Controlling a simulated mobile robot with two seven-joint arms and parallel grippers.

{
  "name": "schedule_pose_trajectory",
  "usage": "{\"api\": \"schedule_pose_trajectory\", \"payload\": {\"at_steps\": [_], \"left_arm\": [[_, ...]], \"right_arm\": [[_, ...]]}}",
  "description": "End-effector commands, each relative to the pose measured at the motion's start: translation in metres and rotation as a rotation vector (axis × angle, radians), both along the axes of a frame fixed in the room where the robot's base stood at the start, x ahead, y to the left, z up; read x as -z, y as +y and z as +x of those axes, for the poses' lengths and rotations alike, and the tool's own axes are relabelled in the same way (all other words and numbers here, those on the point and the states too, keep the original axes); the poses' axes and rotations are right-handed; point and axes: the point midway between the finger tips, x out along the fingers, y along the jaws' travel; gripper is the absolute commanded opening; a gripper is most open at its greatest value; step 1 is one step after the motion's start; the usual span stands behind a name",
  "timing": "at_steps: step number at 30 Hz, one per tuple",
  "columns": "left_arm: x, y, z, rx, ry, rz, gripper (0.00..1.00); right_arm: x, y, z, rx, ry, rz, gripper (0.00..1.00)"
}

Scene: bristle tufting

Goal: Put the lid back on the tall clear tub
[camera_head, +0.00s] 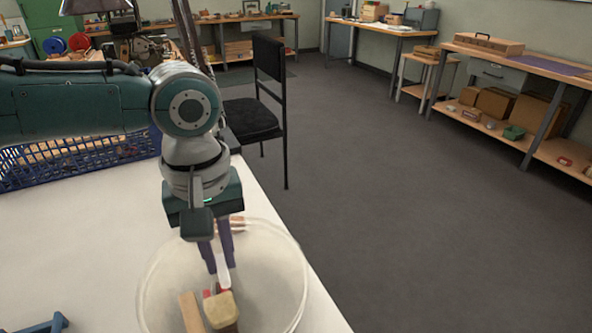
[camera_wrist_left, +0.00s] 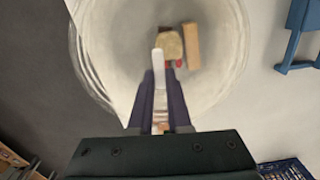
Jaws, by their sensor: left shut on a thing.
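A clear round lid (camera_head: 262,262) shows as a hazy disc under my left gripper, and as a disc in the left wrist view (camera_wrist_left: 115,45). My left gripper (camera_head: 222,268) is shut on a pale upright strip at its middle, which looks like its grip. The tall clear tub (camera_head: 147,290) lies below, its rim rings nearly matching the lid's edge. I cannot tell whether lid and rim touch. Through the clear plastic show a wooden block (camera_head: 190,312), a tan rounded piece (camera_head: 221,310) and a bit of red. My right gripper is not in view.
The white table (camera_head: 70,245) is clear left of the tub; its right edge runs close by. A blue basket (camera_head: 85,165) stands at the back left. A blue frame-like piece (camera_head: 45,325) lies at the front left. A black chair (camera_head: 255,115) stands beyond the table.

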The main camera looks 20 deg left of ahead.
Motion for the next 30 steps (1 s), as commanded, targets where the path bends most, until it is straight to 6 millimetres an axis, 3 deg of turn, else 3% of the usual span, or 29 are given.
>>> {"api": "schedule_pose_trajectory", "payload": {"at_steps": [30], "left_arm": [[0.0010,0.0001,-0.0004,0.000,0.001,0.001,0.00]], "right_arm": [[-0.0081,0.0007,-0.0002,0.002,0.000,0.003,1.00]]}}
